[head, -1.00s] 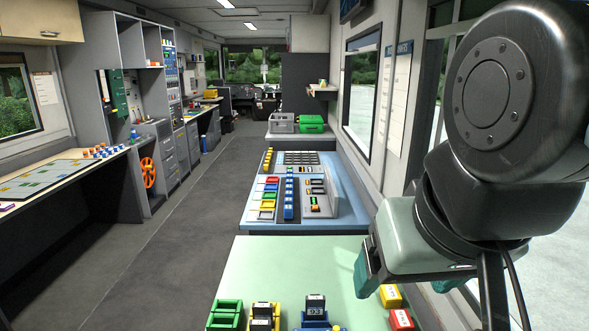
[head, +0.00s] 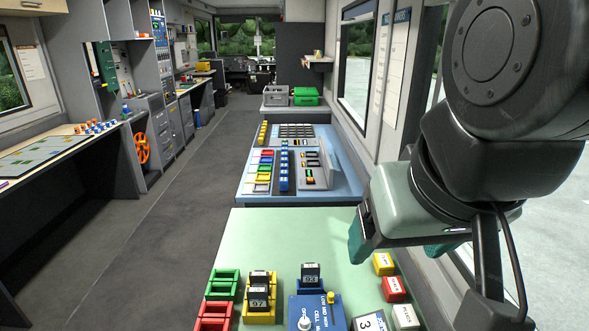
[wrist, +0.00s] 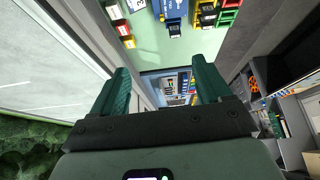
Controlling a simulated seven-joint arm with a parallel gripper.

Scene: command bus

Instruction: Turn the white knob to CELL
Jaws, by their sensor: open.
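The white knob (head: 305,323) sits on a blue box (head: 327,303) at the bottom edge of the head view, on the pale green table top (head: 300,228). The box carries the words LOW MID HIGH, CELL and OPEN. The knob is partly cut off, so its pointing direction cannot be read. My gripper (head: 402,248) is up at the right, above the table's right side and apart from the box. Its green fingers also show in the wrist view (wrist: 163,78), wide apart with nothing between them.
Green and red trays (head: 222,284) and a yellow tray (head: 260,312) with black labelled blocks stand left of the blue box. Yellow, red and white blocks (head: 393,289) stand to its right. A blue button console (head: 344,185) lies beyond. The table's middle is clear.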

